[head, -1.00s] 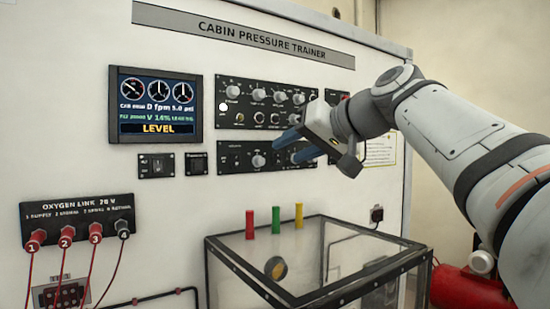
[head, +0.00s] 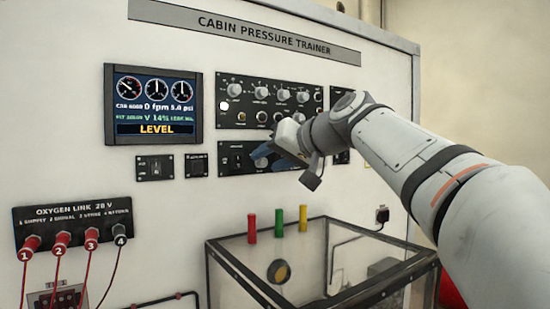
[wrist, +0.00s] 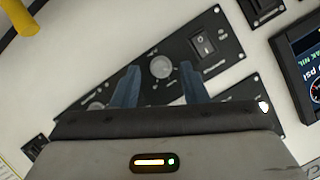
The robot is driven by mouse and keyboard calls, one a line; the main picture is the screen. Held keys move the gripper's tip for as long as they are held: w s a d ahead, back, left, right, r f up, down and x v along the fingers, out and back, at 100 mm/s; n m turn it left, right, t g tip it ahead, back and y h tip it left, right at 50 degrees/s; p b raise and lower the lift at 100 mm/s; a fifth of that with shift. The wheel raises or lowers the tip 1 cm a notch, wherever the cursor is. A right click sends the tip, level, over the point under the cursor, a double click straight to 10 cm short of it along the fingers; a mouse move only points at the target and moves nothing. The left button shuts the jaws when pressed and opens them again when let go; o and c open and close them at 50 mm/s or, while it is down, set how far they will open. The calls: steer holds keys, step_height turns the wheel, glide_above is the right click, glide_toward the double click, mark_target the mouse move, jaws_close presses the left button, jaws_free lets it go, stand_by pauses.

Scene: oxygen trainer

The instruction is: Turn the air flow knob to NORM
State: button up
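A black lower control panel (head: 228,165) sits on the white trainer wall below a larger knob panel. In the wrist view the lower panel shows a round grey knob (wrist: 162,67) and a rocker switch (wrist: 205,43). My gripper (wrist: 160,83) is open, with its blue fingers on either side of this knob; contact cannot be made out. In the head view my gripper (head: 272,155) is at the lower panel and partly hides the knob. A second knob (wrist: 97,105) is partly covered by my gripper. The small labels are unreadable, so I cannot tell the air flow knob or its setting.
The upper panel (head: 270,80) carries several knobs close above my gripper. A display (head: 152,104) reads LEVEL at left. A clear box (head: 330,300) with a dark frame stands below, near red, green and yellow pegs (head: 279,223). Red leads hang from the oxygen link block (head: 72,217).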

jaws_close()
steer(key=shift+d, duration=0.15)
steer(key=m, duration=0.1)
steer(key=m+y+b, duration=0.1)
steer(key=m+y, duration=0.1)
steer(key=m, duration=0.1)
steer(key=shift+w+d+f+g+b, duration=0.15)
steer(key=shift+w+f+g+b, duration=0.1)
steer(key=shift+g+b, duration=0.1)
steer(key=shift+m+y+b, duration=0.7)
steer(key=shift+m+y, duration=0.4)
steer(key=shift+m, duration=0.6)
jaws_free()
steer(key=shift+f, duration=0.1)
